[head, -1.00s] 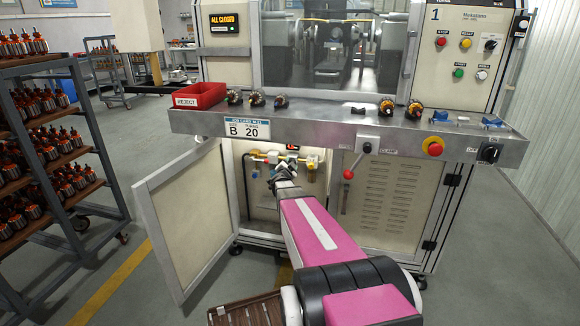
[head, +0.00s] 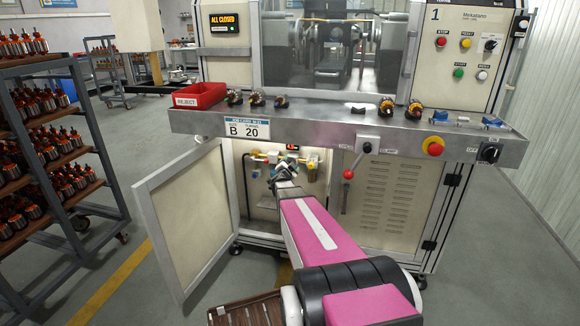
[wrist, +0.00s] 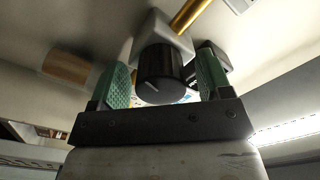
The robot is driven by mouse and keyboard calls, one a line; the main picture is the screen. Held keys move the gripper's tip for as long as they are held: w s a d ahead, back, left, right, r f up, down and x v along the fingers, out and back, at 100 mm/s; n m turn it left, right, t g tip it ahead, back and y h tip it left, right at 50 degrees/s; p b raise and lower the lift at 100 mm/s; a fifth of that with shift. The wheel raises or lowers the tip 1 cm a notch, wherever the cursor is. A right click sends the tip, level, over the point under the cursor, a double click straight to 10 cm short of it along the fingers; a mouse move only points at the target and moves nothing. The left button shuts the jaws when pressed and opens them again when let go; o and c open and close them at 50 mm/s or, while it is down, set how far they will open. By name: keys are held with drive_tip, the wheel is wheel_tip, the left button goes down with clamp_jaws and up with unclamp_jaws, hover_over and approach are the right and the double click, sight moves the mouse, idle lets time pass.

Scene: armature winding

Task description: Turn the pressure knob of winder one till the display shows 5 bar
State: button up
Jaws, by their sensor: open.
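Winder one (head: 436,14), marked "1", stands ahead with its lower cabinet door (head: 190,215) open. Inside, a small display (head: 292,147) shows red digits too small to read surely. My gripper (head: 277,166) reaches into the cabinet and covers some of the fittings there. In the wrist view the black pressure knob (wrist: 161,75) with a pale mark sits between my two green-padded fingers. The fingers are open, one on each side of the knob, with a visible gap on the left. On the right I cannot tell whether they touch. The knob is hidden in the head view.
A shelf (head: 340,125) with a red reject bin (head: 200,95) and several armatures overhangs the cabinet opening. A red-knobbed lever (head: 349,173) hangs right of the opening. In the wrist view a brass pipe (wrist: 190,14) runs beside the knob. A rack (head: 70,190) stands at left.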

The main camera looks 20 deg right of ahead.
drive_tip(key=v, duration=1)
drive_tip(key=shift+s+a, duration=0.25)
drive_tip(key=shift+s, duration=0.05)
drive_tip(key=s+a+f+n+g+y, duration=0.2)
drive_tip(key=s+a+f+n+y, duration=0.1)
drive_tip(key=a+n+y, duration=0.4)
drive_tip(key=s+a+f+n+g+y, duration=0.2)
drive_tip(key=s+a+n+y, duration=0.15)
drive_tip(key=a, duration=0.45)
drive_tip(key=s+a+f+n+g, duration=0.2)
drive_tip(key=s+n+g, duration=0.3)
drive_tip(key=s+g, duration=0.6)
drive_tip(key=s+f, duration=0.1)
drive_tip(key=s, duration=0.6)
drive_tip(key=shift+f, duration=0.25)
